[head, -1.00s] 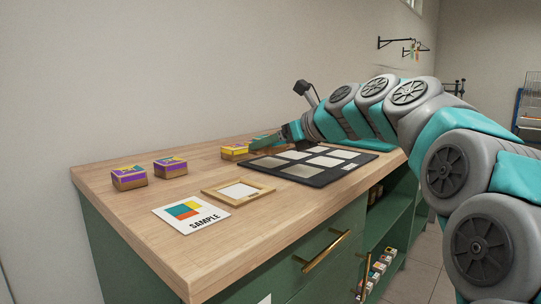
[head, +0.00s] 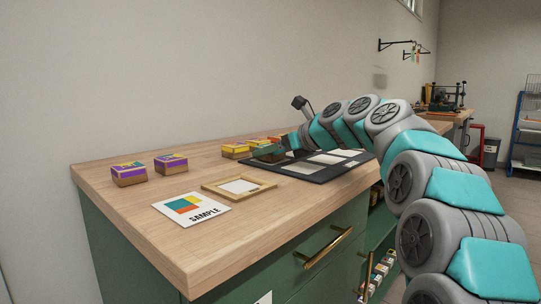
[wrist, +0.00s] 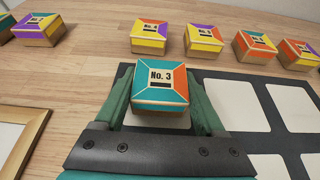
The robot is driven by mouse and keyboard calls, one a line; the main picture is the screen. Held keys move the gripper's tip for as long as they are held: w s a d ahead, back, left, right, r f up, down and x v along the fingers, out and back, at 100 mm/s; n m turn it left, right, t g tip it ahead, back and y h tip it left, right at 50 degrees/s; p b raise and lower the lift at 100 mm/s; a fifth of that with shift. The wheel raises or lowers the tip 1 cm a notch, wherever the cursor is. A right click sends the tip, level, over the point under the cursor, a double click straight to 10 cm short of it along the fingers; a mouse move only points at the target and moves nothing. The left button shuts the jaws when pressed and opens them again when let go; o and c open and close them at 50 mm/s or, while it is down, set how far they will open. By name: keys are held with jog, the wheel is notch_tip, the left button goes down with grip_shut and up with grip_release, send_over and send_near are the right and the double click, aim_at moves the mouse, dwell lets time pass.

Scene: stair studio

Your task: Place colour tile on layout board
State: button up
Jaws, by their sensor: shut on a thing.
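My gripper (wrist: 162,100) is shut on a colour tile (wrist: 161,84), a small box with a teal, orange and yellow top marked "No. 3". The tile sits level between the green fingers. The layout board (wrist: 228,78) is black with pale squares. In the wrist view the tile is over the board's left part, and a pale square (wrist: 165,121) shows partly beneath it. I cannot tell whether the tile touches the board. In the head view my gripper (head: 268,153) is at the board's left end, and my arm hides part of the board (head: 318,176).
Several other colour boxes stand behind the board, such as a yellow one (head: 235,151). Two purple-sided boxes (head: 129,174) (head: 171,164) are farther left. A wooden frame (head: 212,190) and a SAMPLE card (head: 190,222) lie in front.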

dwell(0.3)
jog(key=o, duration=1.4)
jog(key=shift+f, duration=0.15)
jog(key=shift+c, duration=0.2)
jog(key=p+v, duration=0.2)
jog(key=v, duration=1)
